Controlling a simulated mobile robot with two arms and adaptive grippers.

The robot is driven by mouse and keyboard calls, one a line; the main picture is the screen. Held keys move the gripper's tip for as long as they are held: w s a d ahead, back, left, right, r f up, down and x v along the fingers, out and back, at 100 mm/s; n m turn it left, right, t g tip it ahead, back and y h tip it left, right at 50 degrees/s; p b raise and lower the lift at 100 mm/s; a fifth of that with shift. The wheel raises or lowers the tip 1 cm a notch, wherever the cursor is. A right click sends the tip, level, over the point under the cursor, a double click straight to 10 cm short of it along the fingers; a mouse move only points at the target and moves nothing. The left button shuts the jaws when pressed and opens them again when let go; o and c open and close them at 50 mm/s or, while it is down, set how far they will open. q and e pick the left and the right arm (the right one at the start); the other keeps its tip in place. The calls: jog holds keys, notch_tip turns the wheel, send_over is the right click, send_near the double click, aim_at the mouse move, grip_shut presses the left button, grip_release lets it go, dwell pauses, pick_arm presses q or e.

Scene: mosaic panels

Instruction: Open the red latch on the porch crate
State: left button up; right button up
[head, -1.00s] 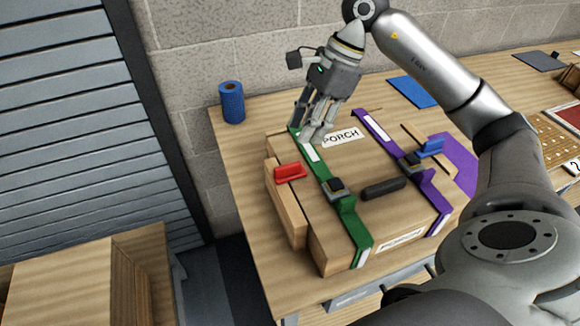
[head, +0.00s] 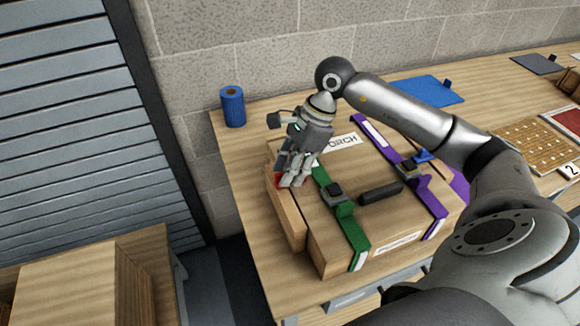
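The wooden porch crate (head: 318,228) sits on the table with its PORCH label (head: 344,141) partly covered by my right gripper. The red latch (head: 279,181) is at the crate's left side, mostly hidden behind my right gripper's fingers. My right gripper (head: 289,182) is over the latch, its fingers pointing down at it. I cannot tell whether the fingers are closed on it or only touch it. My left gripper is not in view.
A green strap (head: 349,229) and a purple strap (head: 431,197) with buckles cross the crate, with a dark handle (head: 381,192) between them. A blue latch (head: 424,156) is by the purple strap. A blue roll (head: 232,106) stands at the back left.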

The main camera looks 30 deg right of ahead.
grip_shut()
jog(key=shift+s+f+m+b, duration=0.15)
jog(key=shift+m+b, duration=0.35)
jog(key=shift+b, duration=0.25)
jog(key=m+b, duration=0.1)
jog(key=m+t+b, duration=0.1)
jog(key=m+b, duration=0.1)
jog(key=shift+s+a+f+h, duration=0.1)
jog(key=shift+s+a+h, duration=0.05)
jog(key=shift+s+h, duration=0.2)
jog(key=shift+s+a+m+t+b, duration=0.15)
jog(key=shift+m+t+b, duration=0.45)
jog(key=shift+m+b, duration=0.35)
jog(key=m+h+b, duration=0.1)
jog(key=m, duration=0.1)
jog(key=a+m+h+b, duration=0.1)
jog(key=m, duration=0.2)
jog(key=m+t+h+b, duration=0.1)
jog(key=m, duration=0.2)
jog(key=shift+s+a+r+b, duration=0.2)
jog(key=shift+s+a+b, duration=0.1)
jog(key=shift+s+b, duration=0.05)
jog(key=shift+m, duration=0.35)
